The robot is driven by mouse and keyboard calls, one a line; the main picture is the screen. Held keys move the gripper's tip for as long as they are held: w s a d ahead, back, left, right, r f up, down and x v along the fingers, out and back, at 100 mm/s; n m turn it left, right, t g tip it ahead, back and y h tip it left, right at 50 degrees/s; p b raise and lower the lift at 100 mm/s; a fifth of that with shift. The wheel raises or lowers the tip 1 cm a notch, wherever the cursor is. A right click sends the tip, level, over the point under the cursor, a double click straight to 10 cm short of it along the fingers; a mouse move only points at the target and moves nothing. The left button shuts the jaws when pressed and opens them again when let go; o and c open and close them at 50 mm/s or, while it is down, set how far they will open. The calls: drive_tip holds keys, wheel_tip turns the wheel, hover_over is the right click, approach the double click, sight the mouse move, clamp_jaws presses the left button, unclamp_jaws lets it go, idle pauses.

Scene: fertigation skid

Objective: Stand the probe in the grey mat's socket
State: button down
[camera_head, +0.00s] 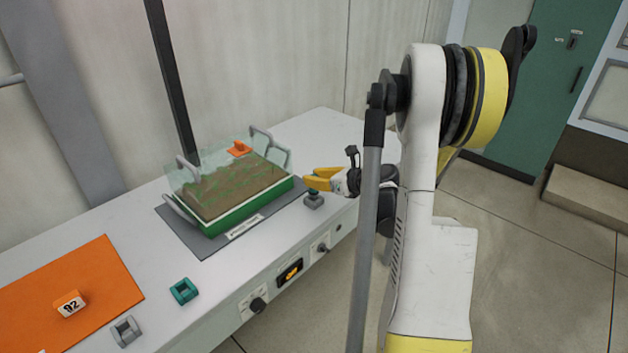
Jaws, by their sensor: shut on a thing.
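My gripper (316,181) has yellow fingers and is low over the bench, just right of the green tray. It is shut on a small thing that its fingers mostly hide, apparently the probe. A dark green piece (313,191) shows right under the fingertips, at the top of a small grey block (313,203). I cannot tell whether the piece is inside the block or only above it. The grey mat (203,246) lies under the tray, and the block is at its right end. I cannot make out a separate socket in the mat.
The green tray (240,211) has clear walls, handles, brown-green contents and an orange piece (239,148). Knobs line the bench front.

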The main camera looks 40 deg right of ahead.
drive_tip(key=shift+f, duration=0.1)
drive_tip(key=c, duration=1.3)
unclamp_jaws()
